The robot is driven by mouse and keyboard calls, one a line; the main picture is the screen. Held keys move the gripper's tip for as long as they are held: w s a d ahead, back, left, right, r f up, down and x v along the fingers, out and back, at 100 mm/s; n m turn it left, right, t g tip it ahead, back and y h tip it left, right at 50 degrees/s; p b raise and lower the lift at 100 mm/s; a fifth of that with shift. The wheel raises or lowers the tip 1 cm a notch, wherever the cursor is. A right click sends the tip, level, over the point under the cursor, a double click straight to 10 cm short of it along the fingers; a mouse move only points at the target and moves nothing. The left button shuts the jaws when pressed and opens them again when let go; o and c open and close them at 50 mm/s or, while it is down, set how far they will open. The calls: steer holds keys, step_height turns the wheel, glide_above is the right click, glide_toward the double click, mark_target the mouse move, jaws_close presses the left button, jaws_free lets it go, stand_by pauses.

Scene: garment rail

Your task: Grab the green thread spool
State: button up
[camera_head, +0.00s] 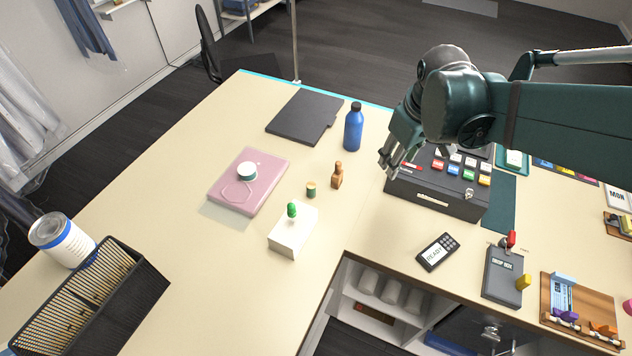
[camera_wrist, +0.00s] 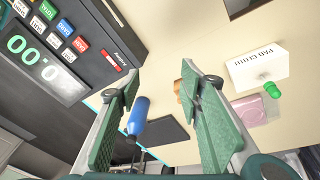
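A small spool with dark green thread and wooden ends (camera_head: 311,189) stands on the cream table near the middle in the head view. A brown wooden bottle-like object (camera_head: 337,176) stands just to its right. My gripper (camera_head: 390,166) is above the table, to the right of the spool and apart from it, near the cash register. In the wrist view my gripper (camera_wrist: 158,90) has its fingers spread with nothing held between them. A brown wooden piece (camera_wrist: 179,88) shows beside the right finger; I cannot tell whether it is the spool or the bottle-like object.
A white box with a green knob (camera_head: 292,240), a pink book with a white-and-teal roll (camera_head: 262,193), a blue bottle (camera_head: 353,128) and a dark folder (camera_head: 303,116) surround the spool. The dark register (camera_head: 430,192) stands right.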

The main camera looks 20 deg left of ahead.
steer(key=w+a+f+n+g, duration=0.1)
steer(key=a+f+n, duration=0.1)
steer(key=a+f, duration=0.35)
steer(key=a+f+n, duration=0.2)
steer(key=a, duration=0.6)
steer(key=n+g+h+b, duration=0.1)
steer(key=n, duration=0.2)
glide_above(311, 184)
step_height(311, 184, down, 9)
steer(key=shift+s+r, duration=0.1)
steer(key=shift+r, duration=0.05)
steer(key=shift+f, duration=1.3)
steer(key=shift+f, duration=0.1)
steer(key=shift+f, duration=2.5)
steer(key=c, duration=0.9)
